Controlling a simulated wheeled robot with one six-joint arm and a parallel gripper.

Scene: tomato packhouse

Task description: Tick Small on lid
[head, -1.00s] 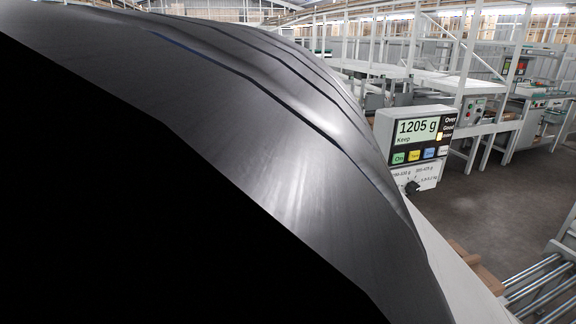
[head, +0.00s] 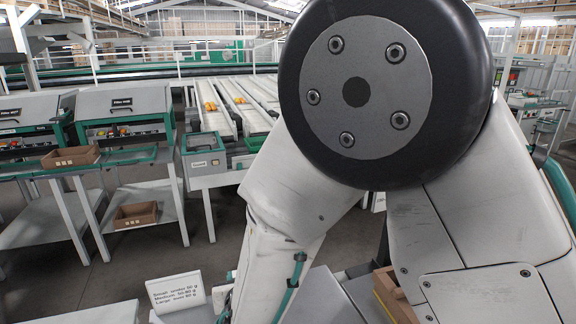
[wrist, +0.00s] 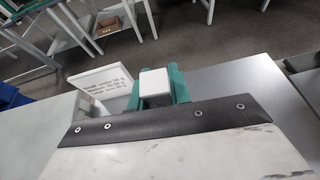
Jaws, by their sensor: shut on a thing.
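My gripper's white and black housing fills the bottom of the wrist view. Beyond it, teal jaw parts (wrist: 178,84) close around a small white block (wrist: 154,86); its lower part is hidden, so I cannot tell its full shape. In the head view my arm hides the gripper. A white sign listing Small, Medium and Large by weight (head: 175,293) stands at lower centre; it also shows in the wrist view (wrist: 107,84), just left of the jaws. I cannot make out a lid or any tick boxes in either view.
A grey metal surface (wrist: 232,86) lies right of the jaws, a pale one (wrist: 35,130) to the left. A cardboard box edge (head: 393,295) shows beside my arm. Benches with brown trays (head: 70,157) and conveyor lanes with orange-red fruit (head: 210,105) stand further back.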

